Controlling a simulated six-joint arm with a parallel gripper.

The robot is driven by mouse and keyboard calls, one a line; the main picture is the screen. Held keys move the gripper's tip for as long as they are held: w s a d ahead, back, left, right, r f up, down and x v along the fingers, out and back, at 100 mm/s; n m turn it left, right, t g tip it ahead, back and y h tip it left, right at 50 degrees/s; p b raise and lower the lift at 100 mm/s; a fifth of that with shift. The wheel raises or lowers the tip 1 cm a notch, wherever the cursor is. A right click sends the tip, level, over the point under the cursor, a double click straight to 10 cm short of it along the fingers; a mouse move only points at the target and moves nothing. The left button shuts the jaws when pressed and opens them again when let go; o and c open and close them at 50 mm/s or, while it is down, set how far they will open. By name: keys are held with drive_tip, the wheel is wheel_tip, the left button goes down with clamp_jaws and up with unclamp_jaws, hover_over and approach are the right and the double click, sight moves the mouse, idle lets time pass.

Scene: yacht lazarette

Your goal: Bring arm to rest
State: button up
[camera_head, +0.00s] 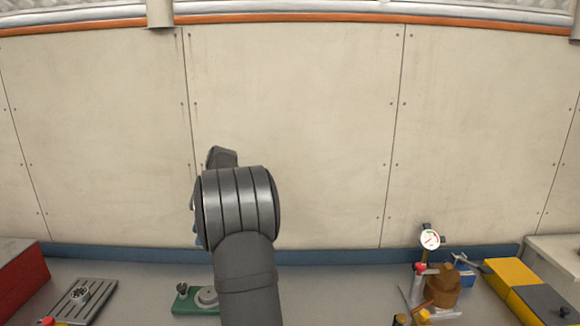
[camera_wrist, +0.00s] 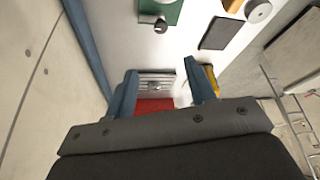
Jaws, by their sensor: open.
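My gripper (camera_wrist: 161,66) shows in the wrist view with its two blue fingers spread apart and nothing between them. Past the fingers lie a grey slotted plate (camera_wrist: 152,78) and a red block (camera_wrist: 153,104), both beyond the fingertips. In the head view my arm rises from the bottom centre in front of the wall, and its dark rounded joint hides nearly all of the gripper.
On the bench in the head view are a red box (camera_head: 20,278), a slotted plate (camera_head: 82,298), a green base (camera_head: 187,303), a brown valve with a gauge (camera_head: 430,239), and a yellow block (camera_head: 508,275). The pale wall (camera_head: 300,120) stands behind.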

sight(181, 286)
drive_tip(key=x, duration=1.8)
drive_tip(key=shift+s+a, duration=0.15)
drive_tip(key=shift+s, duration=0.05)
drive_tip(key=shift+r+m, duration=0.25)
drive_tip(key=shift+m, duration=0.25)
drive_tip(key=shift+m+t, duration=0.3)
drive_tip(key=shift+m, duration=0.1)
drive_tip(key=m, duration=0.2)
drive_tip(key=m+t, duration=0.2)
drive_tip(key=m, duration=0.1)
drive_tip(key=shift+s+m, duration=0.25)
drive_tip(key=shift+m, duration=0.05)
drive_tip(key=m+t, duration=0.1)
drive_tip(key=m, duration=0.3)
drive_tip(key=shift+s+m+t+h, duration=0.15)
drive_tip(key=shift+m+t+h, duration=0.15)
drive_tip(key=shift+m+t, duration=0.1)
drive_tip(key=shift+s+m+t+h, duration=0.1)
drive_tip(key=shift+m+t+h, duration=0.4)
drive_tip(key=shift+m, duration=1.5)
drive_tip(key=shift+a, duration=0.1)
